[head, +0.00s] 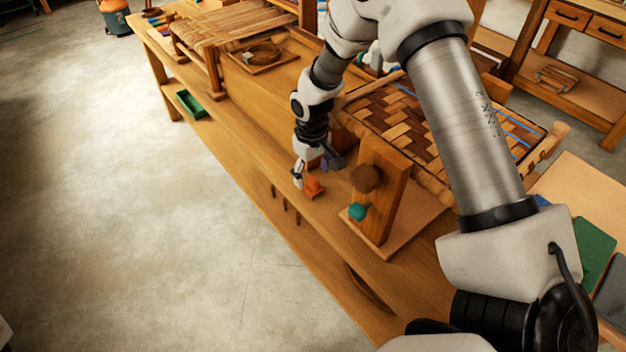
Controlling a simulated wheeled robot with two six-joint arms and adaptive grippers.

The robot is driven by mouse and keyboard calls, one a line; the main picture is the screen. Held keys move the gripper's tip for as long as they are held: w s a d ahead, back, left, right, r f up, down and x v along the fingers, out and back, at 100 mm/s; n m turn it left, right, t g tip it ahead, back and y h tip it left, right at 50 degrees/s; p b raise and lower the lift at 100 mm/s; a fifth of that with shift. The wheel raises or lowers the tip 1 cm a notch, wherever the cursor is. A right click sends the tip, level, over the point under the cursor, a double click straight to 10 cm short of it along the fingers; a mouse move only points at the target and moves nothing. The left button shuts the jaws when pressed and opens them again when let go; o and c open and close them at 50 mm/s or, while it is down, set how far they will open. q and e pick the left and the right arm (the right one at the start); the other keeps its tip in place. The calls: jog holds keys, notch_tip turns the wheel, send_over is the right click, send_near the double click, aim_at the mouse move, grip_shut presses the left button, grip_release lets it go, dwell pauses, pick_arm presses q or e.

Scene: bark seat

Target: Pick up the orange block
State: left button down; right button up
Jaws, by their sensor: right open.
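The orange block (313,187) is on the wooden bench top near its front edge, left of the upright wooden board. My right gripper (317,170) points down just above and behind it, with its fingers apart. One finger is to the block's left and the other is to its upper right. I cannot tell whether the fingers touch the block. A small purple piece (325,163) shows beside the right finger, partly hidden. My left gripper is not in view.
The upright board (379,205) stands close on the right, with a brown round knob (366,178) and a teal block (357,212) near it. A woven seat (400,120) lies behind. A green tray (190,104) sits at the left on a lower ledge. Open floor lies left.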

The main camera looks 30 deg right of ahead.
aim_at(313, 178)
jog(key=shift+s+a+f, duration=0.1)
jog(key=shift+s+f, duration=0.05)
jog(key=shift+f, duration=0.3)
jog(key=f, duration=0.3)
jog(key=w+d+f, duration=0.1)
jog(key=f, duration=0.1)
jog(key=shift+p, duration=0.35)
jog(key=shift+s+r, duration=0.1)
jog(key=shift+a+r, duration=0.1)
jog(key=shift+a, duration=0.05)
jog(key=shift+c, duration=1)
jog(key=c, duration=0.8)
jog(key=shift+c, duration=0.2)
